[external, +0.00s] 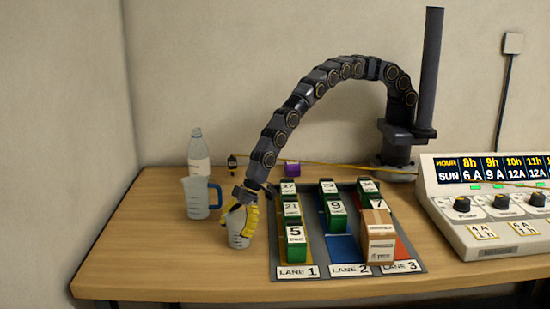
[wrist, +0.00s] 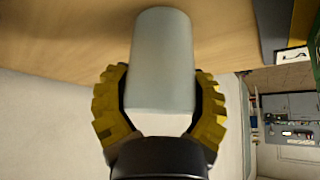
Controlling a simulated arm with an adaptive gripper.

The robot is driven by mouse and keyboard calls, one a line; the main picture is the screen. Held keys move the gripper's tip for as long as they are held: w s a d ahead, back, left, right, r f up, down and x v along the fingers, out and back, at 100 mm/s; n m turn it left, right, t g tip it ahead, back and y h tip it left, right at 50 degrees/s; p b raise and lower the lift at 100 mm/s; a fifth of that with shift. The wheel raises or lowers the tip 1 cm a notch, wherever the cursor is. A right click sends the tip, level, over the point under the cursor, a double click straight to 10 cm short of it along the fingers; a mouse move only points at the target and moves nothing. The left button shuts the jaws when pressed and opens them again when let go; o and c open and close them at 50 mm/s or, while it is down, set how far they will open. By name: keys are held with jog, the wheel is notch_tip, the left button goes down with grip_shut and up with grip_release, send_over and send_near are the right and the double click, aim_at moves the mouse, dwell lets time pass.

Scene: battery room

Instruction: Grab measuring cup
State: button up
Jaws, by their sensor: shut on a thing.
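My gripper (external: 243,218) has yellow ribbed fingers and points down near the left side of the table. It is shut on a small pale grey cup (external: 238,239), with the fingers on both sides of it. In the wrist view the cup (wrist: 162,60) is a plain grey-white cylinder between the fingers (wrist: 160,110). I cannot tell whether the cup touches the table. A clear measuring jug with a blue handle (external: 195,199) stands upright to the left of my gripper, apart from it. Any markings on the held cup are too small to read.
A clear bottle (external: 198,148) stands behind the jug. A lane tray (external: 297,271) with green numbered blocks and a cardboard box (external: 378,238) is close to the right of my gripper. A control panel (external: 487,205) is at far right. The table's front left is clear.

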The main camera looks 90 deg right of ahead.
aim_at(230, 225)
jog(key=shift+r, duration=0.45)
notch_tip(230, 225, up, 3)
jog(key=shift+w+f, duration=0.15)
jog(key=shift+f, duration=0.05)
jog(key=s+d+r, duration=0.8)
jog(key=s+r, duration=0.1)
jog(key=s, duration=0.2)
jog(key=shift+s+d+r, duration=0.2)
jog(key=shift+d+r, duration=0.05)
